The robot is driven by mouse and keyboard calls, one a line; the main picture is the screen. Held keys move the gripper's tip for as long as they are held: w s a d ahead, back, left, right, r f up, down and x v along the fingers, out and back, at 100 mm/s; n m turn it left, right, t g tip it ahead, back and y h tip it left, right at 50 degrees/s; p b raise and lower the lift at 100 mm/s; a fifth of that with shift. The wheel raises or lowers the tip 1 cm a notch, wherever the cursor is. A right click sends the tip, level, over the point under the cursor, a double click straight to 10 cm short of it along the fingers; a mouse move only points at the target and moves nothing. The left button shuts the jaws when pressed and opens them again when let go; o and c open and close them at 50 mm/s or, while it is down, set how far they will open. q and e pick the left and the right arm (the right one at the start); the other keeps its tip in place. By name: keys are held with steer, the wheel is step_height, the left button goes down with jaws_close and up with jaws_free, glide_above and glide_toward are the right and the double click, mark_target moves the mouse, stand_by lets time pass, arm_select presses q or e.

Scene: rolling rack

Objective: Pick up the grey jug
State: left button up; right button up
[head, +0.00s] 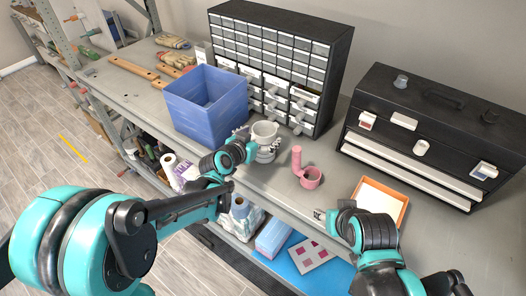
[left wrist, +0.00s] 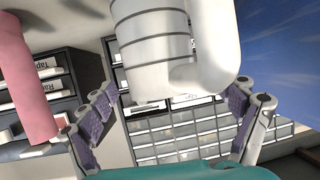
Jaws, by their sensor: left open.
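The grey jug (head: 265,132) is a pale, ribbed vessel standing on the bench in front of the drawer cabinet. In the left wrist view its ribbed body (left wrist: 150,50) and thick curved handle (left wrist: 208,60) fill the upper middle. My left gripper (head: 252,143) is close beside the jug, partly covering its lower part in the head view. In the left wrist view its two fingers (left wrist: 172,105) are spread wide, with the jug ahead between them and not gripped. My right gripper (head: 322,214) is near the bench's front edge; its finger opening is too small to tell.
A blue bin (head: 207,112) is close on the left. Behind are the drawer cabinet (head: 335,55) and black toolbox (head: 420,115). An orange-rimmed tray (head: 402,213) lies to the right.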

arm_select(q)
steer(key=shift+x, duration=0.8)
steer(key=shift+a, duration=0.1)
steer(key=c, duration=2)
